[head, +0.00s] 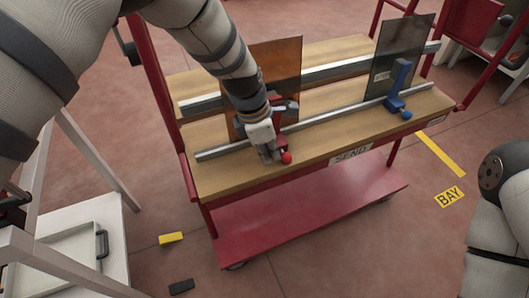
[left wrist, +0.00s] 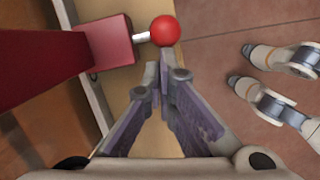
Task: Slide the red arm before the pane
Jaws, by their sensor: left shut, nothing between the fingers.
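The red arm shows in the left wrist view as a red bar and block (left wrist: 108,42) with a red ball knob (left wrist: 165,30) on a short metal pin. In the head view the knob (head: 286,158) is at the front rail; my left arm hides most of the red arm. My left gripper (left wrist: 163,72) is shut and empty, its fingertips just beside the knob; I cannot tell whether they touch. It also shows in the head view (head: 268,155). An amber pane (head: 280,65) stands upright behind my gripper. My right gripper is out of view.
A blue arm (head: 399,84) with a blue knob stands on the front rail (head: 335,116) before a grey pane (head: 408,45) at the right. The rail between is clear. The red cart has a lower shelf (head: 310,205). A white table (head: 75,240) stands at the left.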

